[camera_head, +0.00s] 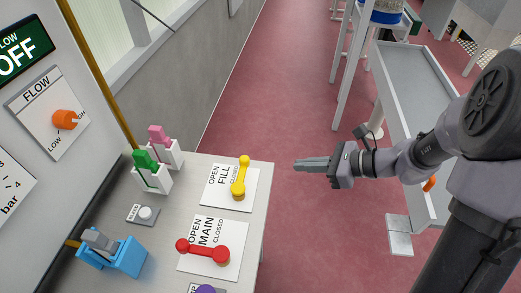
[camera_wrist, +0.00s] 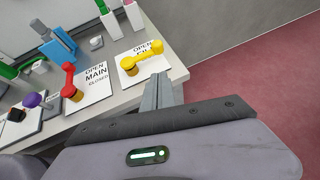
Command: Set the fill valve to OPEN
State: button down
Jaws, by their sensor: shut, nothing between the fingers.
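The fill valve is a yellow lever (camera_head: 241,178) on a white plate (camera_head: 216,190) marked OPEN, FILL and CLOSED, near the panel's right edge. Its arm runs away from its pivot along the CLOSED side, not toward OPEN. It also shows in the wrist view as a yellow lever (camera_wrist: 142,56), just beyond the fingertips. My gripper (camera_head: 297,163) is shut and empty, off the panel's right edge and apart from the lever. In the wrist view its closed fingers (camera_wrist: 158,80) point toward the lever.
A red MAIN lever (camera_head: 205,250) points to OPEN beside the fill plate. Green (camera_head: 149,165) and pink (camera_head: 161,140) switches, a blue switch (camera_head: 118,255) and an orange FLOW knob (camera_head: 65,120) are to the left.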

jog(key=b, duration=0.4)
send_near(241, 174)
jog(key=w+f, duration=0.2)
jog(key=w, duration=0.1)
jog(key=w+f, duration=0.1)
jog(key=shift+w+d, duration=0.2)
jog(key=shift+w, duration=0.05)
jog(key=shift+w+a+r+b, duration=0.1)
jog(key=shift+w+a+b, duration=0.25)
jog(key=shift+a, duration=0.55)
jog(key=shift+w+a+r+b, duration=0.2)
jog(key=shift+w+a, duration=0.15)
jog(key=shift+a, duration=0.55)
